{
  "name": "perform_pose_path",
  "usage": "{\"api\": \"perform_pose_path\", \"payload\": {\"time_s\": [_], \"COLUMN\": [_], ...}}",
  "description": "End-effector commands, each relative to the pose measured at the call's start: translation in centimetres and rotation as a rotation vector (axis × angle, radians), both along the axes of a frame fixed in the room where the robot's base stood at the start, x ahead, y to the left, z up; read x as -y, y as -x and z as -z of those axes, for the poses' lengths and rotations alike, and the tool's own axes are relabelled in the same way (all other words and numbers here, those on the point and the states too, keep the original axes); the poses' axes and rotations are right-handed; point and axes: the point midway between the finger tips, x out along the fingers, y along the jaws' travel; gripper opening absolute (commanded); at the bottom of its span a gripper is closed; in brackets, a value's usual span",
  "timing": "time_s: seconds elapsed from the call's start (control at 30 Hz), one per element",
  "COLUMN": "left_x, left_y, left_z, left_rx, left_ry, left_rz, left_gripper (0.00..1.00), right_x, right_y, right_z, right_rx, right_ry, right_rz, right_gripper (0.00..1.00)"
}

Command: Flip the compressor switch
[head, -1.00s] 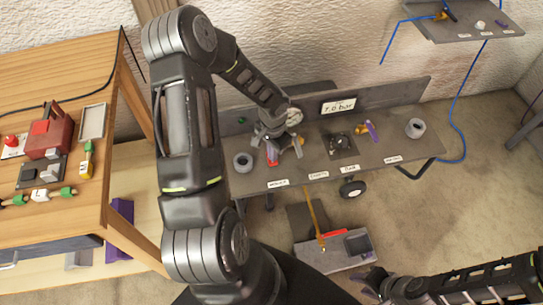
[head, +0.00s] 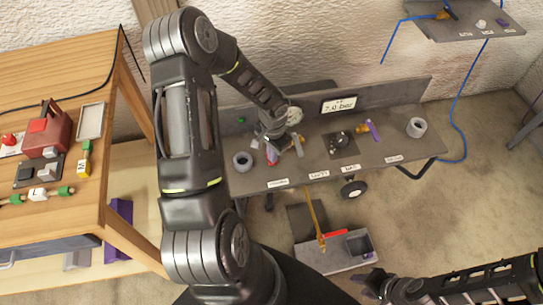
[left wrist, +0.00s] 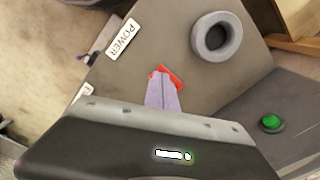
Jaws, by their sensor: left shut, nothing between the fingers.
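The red rocker switch (left wrist: 168,74) sits on the grey compressor panel near the POWER label (left wrist: 122,40). In the head view only a little red shows (head: 272,163) under my left gripper (head: 271,155). In the left wrist view the pale fingers of my left gripper (left wrist: 163,84) are together, with nothing between them. Their tips overlap the red switch; I cannot tell whether they touch it. Which way the switch is tipped is hidden. My right gripper (head: 372,281) is low at the lower right, away from the panel; its jaws are too unclear to judge.
A grey ring knob (left wrist: 217,38) and a green light (left wrist: 270,123) are close to the switch. A wooden bench (head: 60,85) stands left.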

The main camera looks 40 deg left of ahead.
Motion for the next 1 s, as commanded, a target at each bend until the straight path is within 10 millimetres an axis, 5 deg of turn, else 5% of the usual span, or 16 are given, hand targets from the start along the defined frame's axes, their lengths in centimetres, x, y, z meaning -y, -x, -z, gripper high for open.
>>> {"api": "perform_pose_path", "payload": {"time_s": [0.57, 1.0], "left_x": [0.0, 0.0], "left_y": [0.0, 0.0], "left_z": [0.7, -2.6], "left_rx": [0.001, 0.001], "left_ry": [0.0, -0.001], "left_rz": [0.0, 0.0], "left_gripper": [0.0, 0.0], "right_x": [0.0, 0.0], "right_y": [0.0, 0.0], "right_z": [0.6, -1.7], "right_rx": [0.0, 0.0], "right_ry": [0.0, 0.0], "right_rz": [0.0, 0.0], "right_gripper": [0.36, 0.36]}}
